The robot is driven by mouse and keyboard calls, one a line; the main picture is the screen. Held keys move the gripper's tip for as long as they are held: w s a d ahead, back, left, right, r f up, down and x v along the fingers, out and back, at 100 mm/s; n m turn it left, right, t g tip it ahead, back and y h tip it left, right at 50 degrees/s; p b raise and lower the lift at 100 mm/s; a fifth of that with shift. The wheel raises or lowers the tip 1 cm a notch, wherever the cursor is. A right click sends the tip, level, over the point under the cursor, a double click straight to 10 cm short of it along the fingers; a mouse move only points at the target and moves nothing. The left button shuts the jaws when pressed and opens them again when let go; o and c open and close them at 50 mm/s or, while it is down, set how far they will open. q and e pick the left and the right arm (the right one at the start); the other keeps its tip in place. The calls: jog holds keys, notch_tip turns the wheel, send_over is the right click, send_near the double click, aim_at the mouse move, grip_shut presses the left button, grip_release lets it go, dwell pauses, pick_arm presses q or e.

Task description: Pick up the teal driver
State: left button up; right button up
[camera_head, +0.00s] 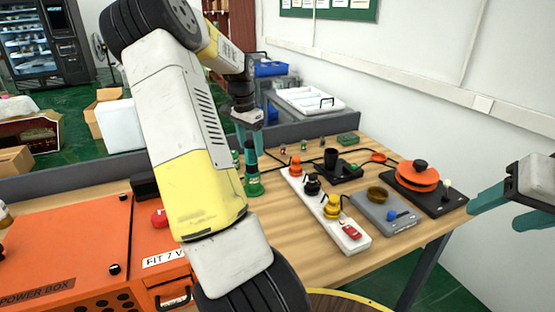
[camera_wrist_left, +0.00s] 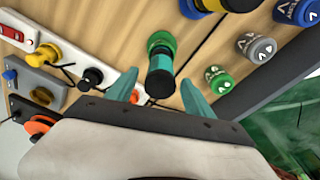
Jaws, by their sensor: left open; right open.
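The teal driver (camera_head: 252,180) stands upright on the wooden table, with a green base, a teal body and a black top. My left gripper (camera_head: 250,140) is above it, pointing down, open and empty. In the left wrist view the driver (camera_wrist_left: 160,62) appears between the two spread teal fingers (camera_wrist_left: 158,95), its black end toward the gripper. I cannot tell whether the fingers touch it. My right gripper (camera_head: 512,207) is open and empty at the right edge, beyond the table's right side.
A white power strip (camera_head: 348,243) with plugs lies right of the driver. A grey box (camera_head: 385,218) and a black base with an orange disc (camera_head: 417,180) stand further right. An orange power box (camera_head: 62,250) is at left. Several small cans (camera_wrist_left: 217,80) stand near the driver.

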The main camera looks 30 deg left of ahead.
aim_at(252, 152)
pick_arm(q)
notch_tip(252, 152, down, 3)
jog(key=shift+w+f, duration=0.1)
jog(key=shift+w, duration=0.05)
grip_shut()
notch_tip(252, 152, up, 10)
jog(key=shift+d+r, duration=0.1)
dwell(0.6)
jog(key=c, duration=0.9)
grip_release()
grip_shut()
